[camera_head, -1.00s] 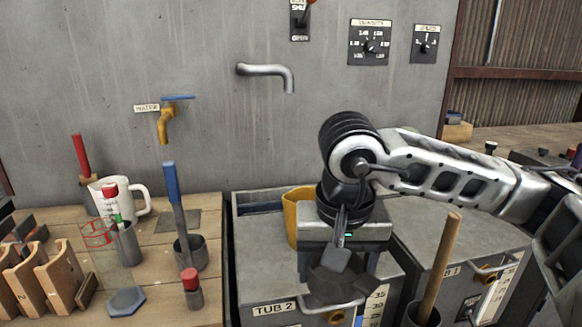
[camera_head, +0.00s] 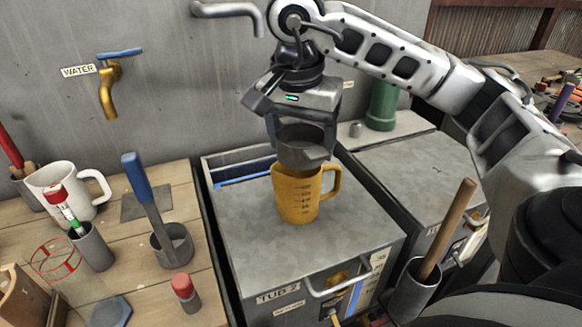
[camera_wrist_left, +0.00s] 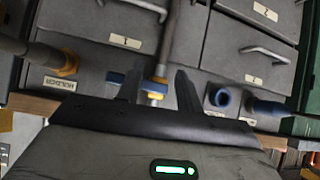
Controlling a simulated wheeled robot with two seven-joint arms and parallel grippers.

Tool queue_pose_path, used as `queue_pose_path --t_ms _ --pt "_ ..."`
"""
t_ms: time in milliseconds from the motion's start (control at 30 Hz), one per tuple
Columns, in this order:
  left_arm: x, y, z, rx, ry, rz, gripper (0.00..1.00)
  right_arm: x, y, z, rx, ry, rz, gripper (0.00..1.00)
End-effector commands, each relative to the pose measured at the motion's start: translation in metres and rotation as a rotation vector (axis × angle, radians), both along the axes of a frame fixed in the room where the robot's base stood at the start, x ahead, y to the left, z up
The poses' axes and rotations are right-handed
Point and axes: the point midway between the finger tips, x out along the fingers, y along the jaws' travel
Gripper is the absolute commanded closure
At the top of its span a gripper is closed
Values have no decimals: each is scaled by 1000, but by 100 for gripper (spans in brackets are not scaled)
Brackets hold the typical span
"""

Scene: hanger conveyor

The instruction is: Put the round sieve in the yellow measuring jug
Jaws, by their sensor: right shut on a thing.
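The yellow measuring jug (camera_head: 297,203) stands upright on the lid of tub 2, its handle to the right. My right gripper (camera_head: 303,124) is above the jug, pointing down, shut on the grey round sieve (camera_head: 303,148). The sieve hangs at the jug's mouth and covers part of its rim; I cannot tell whether they touch or how deep the sieve sits. My left gripper (camera_wrist_left: 158,88) shows only in the left wrist view, fingers apart with drawer fronts behind.
The tub 2 lid (camera_head: 350,222) is mostly clear around the jug. A wooden-handled tool stands in a grey cup (camera_head: 412,293) at front right. The left bench holds a white mug (camera_head: 68,190), a blue-handled tool (camera_head: 147,190) in a pot and a red-capped bottle (camera_head: 186,292).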

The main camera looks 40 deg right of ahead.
Motion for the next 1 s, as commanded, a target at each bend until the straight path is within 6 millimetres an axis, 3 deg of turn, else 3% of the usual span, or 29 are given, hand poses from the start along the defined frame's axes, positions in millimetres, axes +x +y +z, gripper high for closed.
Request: queue_pose_path --t_ms 100,367,567,967,1000 --pt "2 -2 -1 -6 -12 -3 64 13 -1 -18 2 1 0 61" --pt "2 -2 4 -6 -15 -7 64 29 -3 -35 2 1 0 61" --pt "-2 -1 7 -1 -5 -8 64 27 -4 -59 -1 0 0 61" --pt "-4 0 -4 3 6 -6 64 28 -4 -67 0 -4 0 61" --pt "-4 0 -3 3 4 -6 64 27 -4 -67 0 -2 0 25"
